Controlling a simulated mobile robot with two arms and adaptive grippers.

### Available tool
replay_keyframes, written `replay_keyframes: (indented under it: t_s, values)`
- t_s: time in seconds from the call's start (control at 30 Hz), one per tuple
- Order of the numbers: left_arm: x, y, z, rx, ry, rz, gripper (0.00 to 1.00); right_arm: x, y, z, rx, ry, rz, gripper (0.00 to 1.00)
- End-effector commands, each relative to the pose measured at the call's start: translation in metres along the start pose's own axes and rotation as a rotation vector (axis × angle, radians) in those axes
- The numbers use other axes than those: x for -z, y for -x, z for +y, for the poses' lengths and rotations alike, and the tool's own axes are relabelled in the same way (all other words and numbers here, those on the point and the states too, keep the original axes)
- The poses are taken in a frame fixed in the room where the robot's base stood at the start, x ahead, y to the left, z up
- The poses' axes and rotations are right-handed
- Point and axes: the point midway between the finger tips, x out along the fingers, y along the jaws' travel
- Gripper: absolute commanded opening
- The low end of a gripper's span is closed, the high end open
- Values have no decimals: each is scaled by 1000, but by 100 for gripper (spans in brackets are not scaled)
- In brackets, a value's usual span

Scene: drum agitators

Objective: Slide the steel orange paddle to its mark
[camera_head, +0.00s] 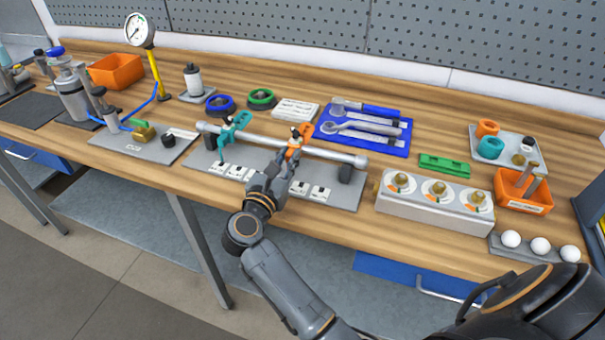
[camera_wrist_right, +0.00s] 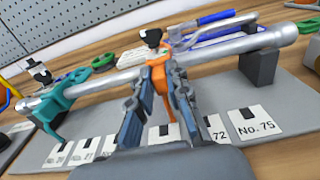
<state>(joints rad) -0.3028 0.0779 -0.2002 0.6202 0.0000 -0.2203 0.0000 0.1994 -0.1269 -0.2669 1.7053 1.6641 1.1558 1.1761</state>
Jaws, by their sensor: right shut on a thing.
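The orange paddle (camera_head: 293,145) sits on a steel bar (camera_head: 328,153) above a grey base plate (camera_head: 348,198). It also shows in the wrist view (camera_wrist_right: 157,78), upright with a black knob on top. My right gripper (camera_head: 284,160) is shut on the orange paddle, with one finger on each side of it in the wrist view (camera_wrist_right: 155,85). A teal paddle (camera_head: 228,130) sits on the same bar further left. White labels with black marks, such as No. 75 (camera_wrist_right: 254,124), lie along the plate's front. The paddle and fingers partly hide the middle labels. My left gripper is not in view.
A blue tray with tools (camera_head: 362,131) lies behind the bar. A box with three dials (camera_head: 434,201) stands to the right. A grey plate with a brass fitting (camera_head: 145,143) stands to the left. Black posts (camera_head: 346,173) support the bar.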

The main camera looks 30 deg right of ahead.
Motion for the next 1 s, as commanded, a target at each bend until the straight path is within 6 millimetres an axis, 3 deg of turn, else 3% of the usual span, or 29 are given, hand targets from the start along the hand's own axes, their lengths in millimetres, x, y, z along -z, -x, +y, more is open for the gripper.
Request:
replay_keyframes:
  t_s: [0.4,0.43,0.53,1.0]
  values:
    - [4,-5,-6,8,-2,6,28,0,0,5,0,2,3,0]
    - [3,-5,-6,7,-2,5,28,0,0,5,0,2,3,23]
    - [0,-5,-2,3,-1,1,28,0,0,5,0,1,2,40]
    - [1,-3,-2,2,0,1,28,-1,-1,3,1,1,1,40]
